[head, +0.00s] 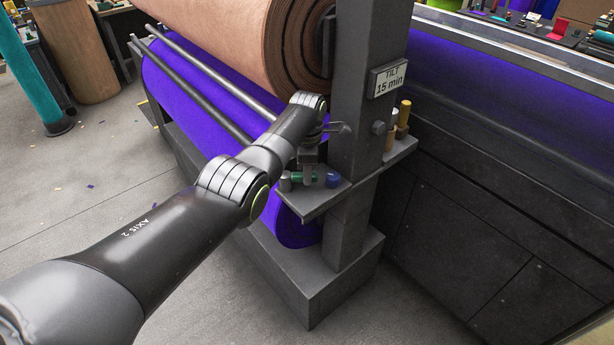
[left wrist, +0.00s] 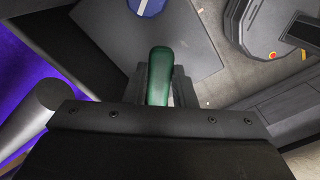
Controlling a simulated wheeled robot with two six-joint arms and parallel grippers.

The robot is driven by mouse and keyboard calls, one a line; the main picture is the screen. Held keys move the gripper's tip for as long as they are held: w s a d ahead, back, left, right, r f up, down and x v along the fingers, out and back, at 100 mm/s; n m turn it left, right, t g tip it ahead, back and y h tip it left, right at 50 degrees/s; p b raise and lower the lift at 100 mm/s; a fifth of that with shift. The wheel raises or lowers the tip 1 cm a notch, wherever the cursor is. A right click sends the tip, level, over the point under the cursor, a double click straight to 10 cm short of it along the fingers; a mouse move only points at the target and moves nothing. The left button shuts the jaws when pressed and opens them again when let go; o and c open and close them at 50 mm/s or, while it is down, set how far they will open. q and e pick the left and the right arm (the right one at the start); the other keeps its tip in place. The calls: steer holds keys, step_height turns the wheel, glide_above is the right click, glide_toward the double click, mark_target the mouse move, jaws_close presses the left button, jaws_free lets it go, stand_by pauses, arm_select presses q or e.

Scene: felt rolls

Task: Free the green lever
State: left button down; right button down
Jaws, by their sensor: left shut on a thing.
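The green lever (head: 298,176) lies low over a small grey shelf (head: 318,200) on the dark post. In the left wrist view the green lever (left wrist: 160,72) stands between the fingers of my left gripper (left wrist: 160,92), which is shut on it. In the head view my left gripper (head: 309,168) reaches down to the shelf, and its wrist hides part of the lever. A blue round knob (head: 333,180) is just right of the lever; its edge also shows in the left wrist view (left wrist: 147,5). My right gripper is in neither view.
A big brown felt roll (head: 240,35) and a purple roll (head: 190,90) with metal bars lie left of the post (head: 358,120). The post bears a sign (head: 388,78) reading "TILT 15 min". Yellow (head: 403,113) and tan (head: 391,135) handles stand on the shelf's right part.

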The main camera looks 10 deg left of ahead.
arm_select(q)
steer(key=shift+w, duration=0.1)
stand_by(0.5)
steer(key=c, duration=1.2)
jaws_free()
steer(key=shift+r, duration=0.1)
steer(key=shift+r, duration=0.3)
step_height(320, 180, up, 17)
steer(key=b, duration=0.2)
steer(key=shift+f, duration=0.2)
